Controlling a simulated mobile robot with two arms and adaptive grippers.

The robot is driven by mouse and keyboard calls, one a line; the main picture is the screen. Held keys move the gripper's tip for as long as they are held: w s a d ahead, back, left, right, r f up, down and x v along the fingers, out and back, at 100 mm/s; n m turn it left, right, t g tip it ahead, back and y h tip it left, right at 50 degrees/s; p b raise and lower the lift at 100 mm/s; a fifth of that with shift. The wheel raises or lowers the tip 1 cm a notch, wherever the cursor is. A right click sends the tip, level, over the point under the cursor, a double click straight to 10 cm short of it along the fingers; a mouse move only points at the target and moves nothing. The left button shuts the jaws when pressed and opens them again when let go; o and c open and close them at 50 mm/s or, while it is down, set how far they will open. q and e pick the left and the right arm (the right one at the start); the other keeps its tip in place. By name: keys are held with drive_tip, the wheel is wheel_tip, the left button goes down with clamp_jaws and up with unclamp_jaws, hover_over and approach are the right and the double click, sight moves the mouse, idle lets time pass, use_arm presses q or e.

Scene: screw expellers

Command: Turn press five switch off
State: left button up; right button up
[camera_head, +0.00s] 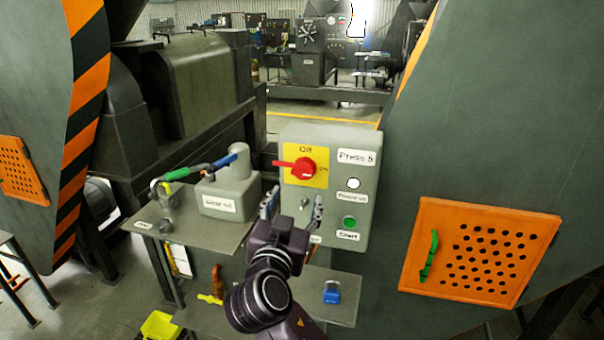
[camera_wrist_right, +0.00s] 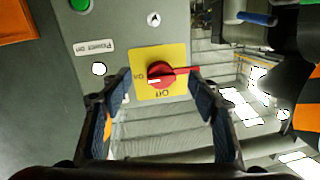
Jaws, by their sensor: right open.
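The press five switch is a red rotary knob (camera_head: 304,168) on a yellow plate (camera_head: 318,154) marked Off at the top and On at the right. Its red handle lies sideways and sticks out to the left. It also shows upside down in the right wrist view (camera_wrist_right: 160,74), where a white mark on the knob faces the On label. The plate sits on a grey control box (camera_head: 352,222) labelled Press 5. My right gripper (camera_head: 294,205) is open and empty, in front of the box and below the knob in the head view. In the wrist view the knob appears between its fingers, apart from them.
The box also carries a white lamp (camera_head: 353,184) and a green start button (camera_head: 349,222). A shelf with a grey gear box (camera_head: 228,195) and coloured handles is at the left. A blue padlock (camera_head: 332,292) is below. An orange perforated panel (camera_head: 480,252) is at the right.

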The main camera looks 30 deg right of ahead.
sight(302, 176)
drive_tip(key=shift+m+h, duration=0.3)
drive_tip(key=shift+h, duration=0.1)
drive_tip(key=w+d+p, duration=0.1)
drive_tip(key=w+d+r+p, duration=0.1)
drive_tip(key=w+d, duration=0.1)
drive_tip(key=w+d+r+p, duration=0.1)
drive_tip(key=d+p, duration=0.1)
drive_tip(key=shift+w, duration=0.4)
drive_tip(key=shift+w+d, duration=0.3)
drive_tip(key=shift+w, duration=0.1)
drive_tip(key=shift+f, duration=0.1)
drive_tip(key=c, duration=1.1)
